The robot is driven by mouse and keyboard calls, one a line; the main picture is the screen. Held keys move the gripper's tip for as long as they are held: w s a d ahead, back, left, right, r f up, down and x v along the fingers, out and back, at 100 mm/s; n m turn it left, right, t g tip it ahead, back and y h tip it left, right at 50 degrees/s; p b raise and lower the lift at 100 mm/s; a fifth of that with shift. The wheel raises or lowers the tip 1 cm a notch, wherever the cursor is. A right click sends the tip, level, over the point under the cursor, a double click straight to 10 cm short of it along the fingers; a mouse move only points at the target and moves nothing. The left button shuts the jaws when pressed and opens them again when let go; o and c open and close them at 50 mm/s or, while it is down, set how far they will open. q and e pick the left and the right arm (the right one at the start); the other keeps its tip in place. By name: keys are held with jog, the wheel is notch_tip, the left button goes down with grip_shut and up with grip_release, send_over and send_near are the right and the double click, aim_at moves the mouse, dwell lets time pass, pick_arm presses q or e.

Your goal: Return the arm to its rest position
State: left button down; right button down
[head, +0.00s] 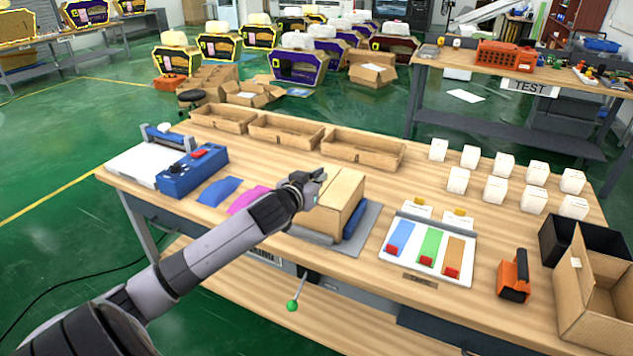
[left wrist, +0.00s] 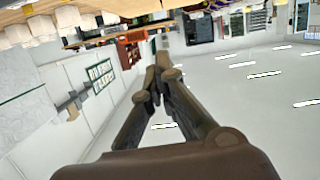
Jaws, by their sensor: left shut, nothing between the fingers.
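My left arm comes in from the lower left of the head view and reaches over the wooden workbench (head: 330,265). My left gripper (head: 320,175) is at the near left side of a cardboard box (head: 338,190) in the middle of the bench and hides part of it. I cannot tell whether it touches the box. The left wrist view shows the fingers (left wrist: 160,72) closed together at the tips, with nothing between them. My right gripper is in neither view.
A blue device (head: 190,170) and coloured sheets lie left of the box. Three open trays (head: 285,133) line the back edge. A board with coloured strips (head: 428,245), several white boxes (head: 497,189), an orange tool (head: 514,277) and an open carton (head: 595,290) are to the right.

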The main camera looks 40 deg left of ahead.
pick_arm(q)
jog(key=shift+v, duration=0.8)
jog(key=shift+f, duration=0.1)
